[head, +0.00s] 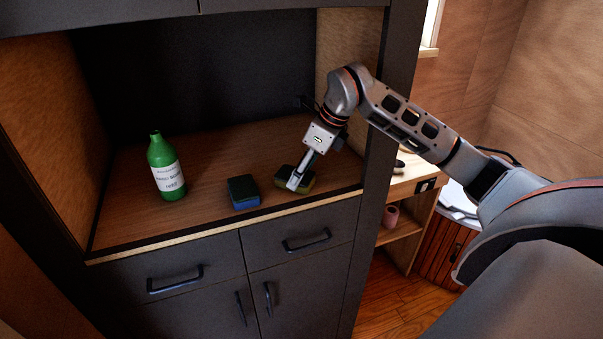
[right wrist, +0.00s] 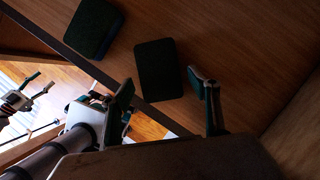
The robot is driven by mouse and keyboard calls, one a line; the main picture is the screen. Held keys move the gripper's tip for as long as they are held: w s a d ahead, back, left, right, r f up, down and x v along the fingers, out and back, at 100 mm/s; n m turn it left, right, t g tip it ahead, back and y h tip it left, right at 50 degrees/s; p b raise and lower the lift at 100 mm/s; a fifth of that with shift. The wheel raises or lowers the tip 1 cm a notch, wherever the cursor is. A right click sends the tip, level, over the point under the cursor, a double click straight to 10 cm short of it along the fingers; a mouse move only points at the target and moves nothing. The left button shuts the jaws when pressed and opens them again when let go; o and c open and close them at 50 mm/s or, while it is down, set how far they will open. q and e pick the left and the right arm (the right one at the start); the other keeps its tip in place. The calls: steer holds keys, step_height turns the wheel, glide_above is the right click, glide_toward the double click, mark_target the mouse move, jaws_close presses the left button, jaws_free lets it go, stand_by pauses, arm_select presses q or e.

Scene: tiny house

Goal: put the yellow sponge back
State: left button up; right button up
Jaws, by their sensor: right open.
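The yellow sponge (head: 308,184), with a dark green top, lies on the wooden shelf of the cabinet, right of a blue sponge. My right gripper (head: 294,182) is over it from above and partly hides it. In the right wrist view the same sponge (right wrist: 159,70) lies flat, dark side up, in front of the gap between the spread fingers of my right gripper (right wrist: 163,92). The gripper is open and holds nothing. A small pronged part at the left edge of the right wrist view may be my left gripper (right wrist: 42,84); its state is unclear.
The blue sponge (head: 243,192) with a dark top lies close by, near the shelf's front edge. A green bottle (head: 165,166) stands upright at the left. The cabinet's right side wall (head: 347,50) is close to my right wrist. The back of the shelf (head: 215,143) is clear.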

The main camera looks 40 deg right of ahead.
steer(key=v, duration=1.1)
steer(key=shift+b, duration=0.3)
steer(key=shift+s, duration=0.1)
